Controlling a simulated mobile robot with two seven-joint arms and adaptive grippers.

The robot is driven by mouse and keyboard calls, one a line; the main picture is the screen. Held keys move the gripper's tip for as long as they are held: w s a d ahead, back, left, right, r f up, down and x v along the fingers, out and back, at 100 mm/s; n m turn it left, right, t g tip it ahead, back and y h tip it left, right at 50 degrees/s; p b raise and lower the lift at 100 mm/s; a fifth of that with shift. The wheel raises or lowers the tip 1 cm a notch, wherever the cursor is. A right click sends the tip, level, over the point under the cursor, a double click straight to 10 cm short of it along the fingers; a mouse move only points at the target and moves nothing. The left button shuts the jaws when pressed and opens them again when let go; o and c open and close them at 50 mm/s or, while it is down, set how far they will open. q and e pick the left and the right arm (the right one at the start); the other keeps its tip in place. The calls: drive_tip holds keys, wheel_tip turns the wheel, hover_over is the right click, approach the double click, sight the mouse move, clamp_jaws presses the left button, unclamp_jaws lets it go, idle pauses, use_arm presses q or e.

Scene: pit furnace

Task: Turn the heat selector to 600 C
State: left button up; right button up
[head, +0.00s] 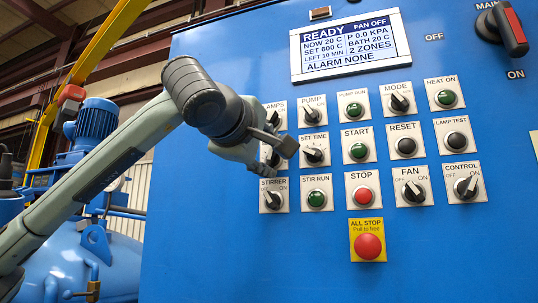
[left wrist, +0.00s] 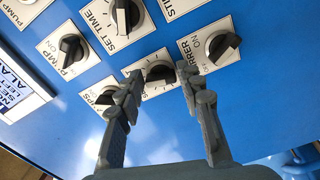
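A black rotary knob (left wrist: 159,73) on a white plate shows between my left fingertips in the left wrist view; its label cannot be read. It sits between the lamps and stirrer knobs, where the heat selector may be. My left gripper (head: 275,157) is in front of the panel's left column and largely hides this knob in the head view. In the left wrist view, its two fingers (left wrist: 162,84) are apart, one on each side of the knob; contact cannot be told. The display (head: 350,46) reads READY, NOW 20 C, SET 600 C. My right gripper is not in view.
Close by are the set time knob (head: 314,154), the stirrer knob (head: 272,199) and the lamps knob (left wrist: 108,97). A red all-stop button (head: 368,246) sits lower on the blue panel (head: 460,250). A blue motor (head: 96,119) stands behind my left arm.

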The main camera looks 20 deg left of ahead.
use_arm(q)
drive_tip(key=shift+o, duration=1.1)
drive_tip(key=s, duration=1.2)
drive_tip(key=shift+a, duration=0.25)
